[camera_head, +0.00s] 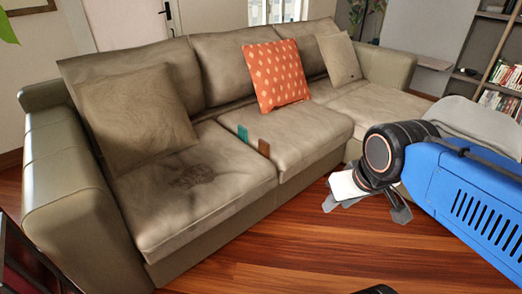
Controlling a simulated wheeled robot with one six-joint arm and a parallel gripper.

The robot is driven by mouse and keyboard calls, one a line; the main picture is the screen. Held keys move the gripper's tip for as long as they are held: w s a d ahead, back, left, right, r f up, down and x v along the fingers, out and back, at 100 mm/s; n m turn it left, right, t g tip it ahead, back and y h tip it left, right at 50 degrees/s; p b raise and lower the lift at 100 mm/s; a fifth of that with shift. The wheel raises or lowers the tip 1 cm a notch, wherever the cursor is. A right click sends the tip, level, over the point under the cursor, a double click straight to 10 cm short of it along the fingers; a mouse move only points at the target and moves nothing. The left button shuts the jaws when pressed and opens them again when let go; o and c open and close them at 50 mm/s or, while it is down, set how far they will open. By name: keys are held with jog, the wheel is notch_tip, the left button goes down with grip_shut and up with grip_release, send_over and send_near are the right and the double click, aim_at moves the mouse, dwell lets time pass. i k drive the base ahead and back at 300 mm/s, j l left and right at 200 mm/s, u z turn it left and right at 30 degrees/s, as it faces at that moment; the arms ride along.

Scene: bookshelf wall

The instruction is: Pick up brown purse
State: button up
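I see no clear brown purse. A small flat brown item (264,147) is at the middle of the sofa (225,215), beside the gap between two seat cushions; I cannot tell if it is the purse. A similar teal item (243,133) is just behind and left of it. My gripper (367,209) is in front of the sofa, at the right, pointing down with its grey fingers spread apart. Nothing shows between them. It is apart from the brown item, to its right and nearer to me.
An orange patterned pillow (275,75), a left beige pillow (137,120) and a right beige pillow (339,59) lean on the sofa back. A dark patch (193,175) marks the left seat. Wood floor (290,245) in front is open. A bookshelf (502,85) stands at right.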

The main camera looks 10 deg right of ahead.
aim_at(263, 146)
jog(key=i+l+u, duration=0.3)
jog(key=i+l, duration=0.65)
jog(key=l, duration=0.1)
